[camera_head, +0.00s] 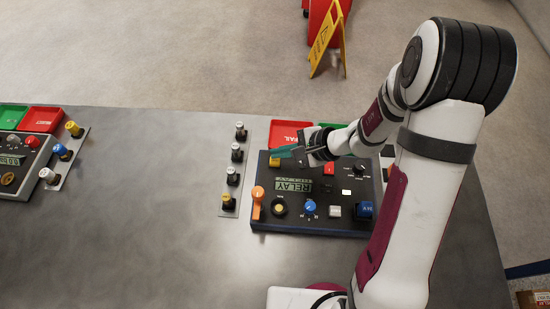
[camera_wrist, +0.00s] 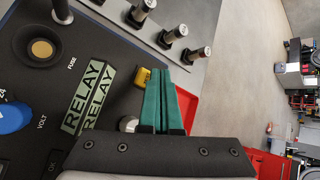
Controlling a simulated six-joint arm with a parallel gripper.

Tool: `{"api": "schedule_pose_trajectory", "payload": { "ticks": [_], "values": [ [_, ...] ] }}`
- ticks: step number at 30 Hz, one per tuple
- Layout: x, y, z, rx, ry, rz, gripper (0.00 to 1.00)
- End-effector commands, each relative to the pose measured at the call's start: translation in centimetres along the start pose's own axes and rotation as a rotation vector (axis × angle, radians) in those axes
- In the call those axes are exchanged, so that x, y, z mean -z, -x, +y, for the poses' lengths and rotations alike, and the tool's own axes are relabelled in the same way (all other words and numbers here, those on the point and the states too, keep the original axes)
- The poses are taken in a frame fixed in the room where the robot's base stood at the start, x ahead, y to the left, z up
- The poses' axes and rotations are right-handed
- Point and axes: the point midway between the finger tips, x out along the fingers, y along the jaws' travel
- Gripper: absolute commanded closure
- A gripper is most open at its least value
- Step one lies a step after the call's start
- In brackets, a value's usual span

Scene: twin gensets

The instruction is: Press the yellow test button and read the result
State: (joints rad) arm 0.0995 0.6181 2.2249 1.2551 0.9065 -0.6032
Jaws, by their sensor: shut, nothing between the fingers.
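The near test panel (camera_head: 330,226) is a dark box with a lit display (camera_head: 293,187) that shows the word RELAY. In the wrist view the display (camera_wrist: 90,97) shows RELAY on two lines. A small yellow button (camera_wrist: 142,77) shows in the wrist view just beside my fingertips; my fingers partly cover it. My gripper (camera_head: 283,152) has teal fingers, shut and empty, over the panel's far left corner. In the wrist view the gripper (camera_wrist: 164,72) points past the yellow button; I cannot tell whether they touch.
An orange lever (camera_head: 257,203), a blue knob (camera_head: 310,207) and a round fuse holder (camera_head: 279,209) stand on the panel. A strip of plugs (camera_head: 233,175) lies to its left. Red (camera_head: 290,132) and green trays lie behind. A second panel (camera_head: 30,150) is far left; bare table lies between.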

Motion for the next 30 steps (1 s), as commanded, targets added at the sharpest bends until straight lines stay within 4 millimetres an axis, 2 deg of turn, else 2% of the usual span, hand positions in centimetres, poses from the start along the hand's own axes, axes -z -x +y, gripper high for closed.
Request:
{"api": "schedule_pose_trajectory", "payload": {
  "ticks": [30],
  "values": [
    [0.51, -0.73, 0.53, 0.0, 0.0, 0.0, 1.0]
  ]
}}
